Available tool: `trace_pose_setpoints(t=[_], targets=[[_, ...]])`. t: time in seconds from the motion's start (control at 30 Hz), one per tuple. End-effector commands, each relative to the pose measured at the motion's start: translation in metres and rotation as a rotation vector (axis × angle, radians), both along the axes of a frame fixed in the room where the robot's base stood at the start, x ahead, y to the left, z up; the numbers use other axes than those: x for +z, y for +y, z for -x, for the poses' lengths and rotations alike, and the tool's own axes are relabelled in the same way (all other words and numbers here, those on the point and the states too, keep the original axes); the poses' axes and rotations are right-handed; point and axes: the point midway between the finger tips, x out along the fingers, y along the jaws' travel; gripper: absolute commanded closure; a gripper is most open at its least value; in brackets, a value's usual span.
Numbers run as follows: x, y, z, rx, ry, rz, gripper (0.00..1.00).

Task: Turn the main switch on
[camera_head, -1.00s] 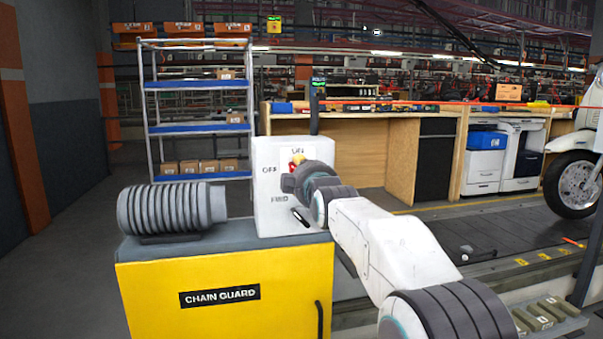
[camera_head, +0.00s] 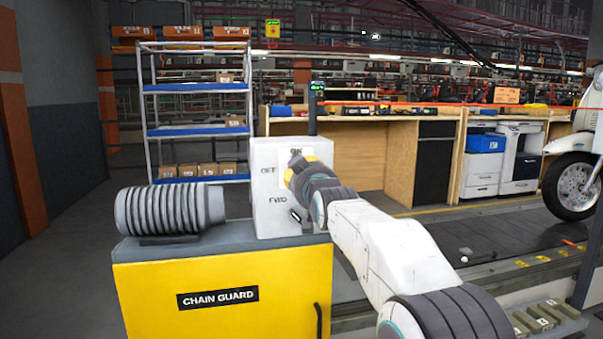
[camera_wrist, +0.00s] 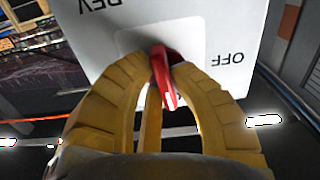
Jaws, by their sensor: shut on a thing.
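The main switch is a red handle (camera_wrist: 163,75) with a pale stripe on the white control box (camera_head: 265,208). My gripper (camera_head: 298,168) reaches the front of this box from the right. In the wrist view my gripper's yellow fingers (camera_wrist: 163,68) are closed on the red handle from both sides. That view is upside down: OFF reads at the right and REV at the top. There the handle's striped end points down, away from the REV label. In the head view, my gripper hides the handle, and ON shows just above the fingers.
The control box stands on a yellow chain guard cabinet (camera_head: 222,318), beside a grey ribbed motor (camera_head: 168,209). A dark pole with a green-lit top (camera_head: 317,88) rises behind the box. Shelving (camera_head: 197,132) and wooden benches (camera_head: 400,165) stand further back.

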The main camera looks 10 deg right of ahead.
Motion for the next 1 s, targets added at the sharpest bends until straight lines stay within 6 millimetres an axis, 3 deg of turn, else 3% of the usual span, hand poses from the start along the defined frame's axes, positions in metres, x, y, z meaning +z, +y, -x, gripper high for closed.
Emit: trace_pose_setpoints(t=[0.33, 0.8, 0.83, 1.0], targets=[[-0.0004, 0.0014, -0.0002, 0.002, -0.001, -0.102, 1.0], [-0.0003, 0.0017, -0.0002, 0.003, -0.001, -0.114, 1.0], [-0.0002, 0.0017, -0.0002, 0.003, -0.001, -0.114, 0.79], [-0.0005, 0.0013, -0.0002, 0.002, -0.002, -0.113, 0.63]])
